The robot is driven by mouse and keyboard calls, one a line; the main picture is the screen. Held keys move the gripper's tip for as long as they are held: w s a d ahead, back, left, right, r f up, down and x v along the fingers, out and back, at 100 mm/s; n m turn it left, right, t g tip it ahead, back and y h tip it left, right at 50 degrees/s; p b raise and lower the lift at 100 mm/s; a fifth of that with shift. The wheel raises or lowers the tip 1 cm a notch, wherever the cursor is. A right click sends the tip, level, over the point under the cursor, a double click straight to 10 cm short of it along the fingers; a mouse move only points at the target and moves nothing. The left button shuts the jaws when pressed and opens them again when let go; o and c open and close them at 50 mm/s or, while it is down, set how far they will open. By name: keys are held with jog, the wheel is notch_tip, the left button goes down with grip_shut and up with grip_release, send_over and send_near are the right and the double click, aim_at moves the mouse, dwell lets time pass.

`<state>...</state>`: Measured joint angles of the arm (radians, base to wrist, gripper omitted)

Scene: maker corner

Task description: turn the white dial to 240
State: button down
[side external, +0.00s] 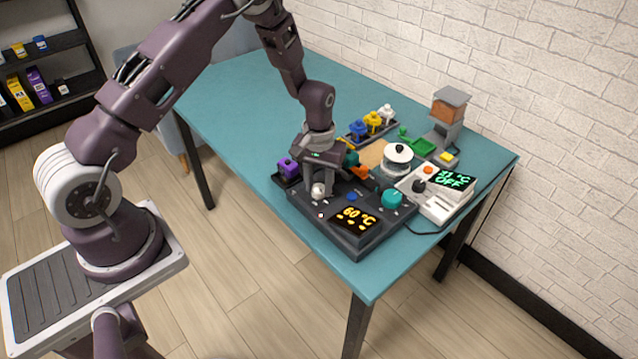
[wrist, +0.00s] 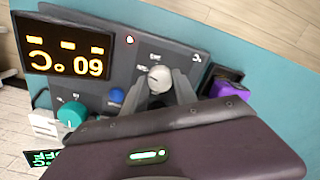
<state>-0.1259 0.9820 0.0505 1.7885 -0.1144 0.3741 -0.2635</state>
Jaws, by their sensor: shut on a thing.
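The white dial (side external: 318,190) is on the left part of a dark control panel (side external: 335,236) on the table. In the wrist view the dial (wrist: 159,79) sits between the two fingers of my gripper (wrist: 160,90), which is shut on it. The panel's display (side external: 356,217) reads 60 °C in orange; it shows upside down in the wrist view (wrist: 65,47). My gripper (side external: 319,184) points down over the dial in the side view, and its fingers hide part of the dial. The marks around the dial are too small to read.
A teal knob (side external: 393,197) and a blue button (side external: 351,196) share the panel. A purple object (side external: 288,167) in a dark tray stands close to my gripper's left. A white unit (side external: 440,200), a lidded pot (side external: 397,157) and colored pieces stand behind. The table's left part is clear.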

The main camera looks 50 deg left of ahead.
aim_at(319, 188)
jog(key=m, duration=0.4)
jog(key=shift+m, duration=0.3)
jog(key=m, duration=0.4)
jog(key=shift+m, duration=0.3)
jog(key=c, duration=1)
grip_release()
jog(key=shift+o, duration=0.2)
jog(key=shift+r, duration=0.1)
notch_tip(319, 188, up, 7)
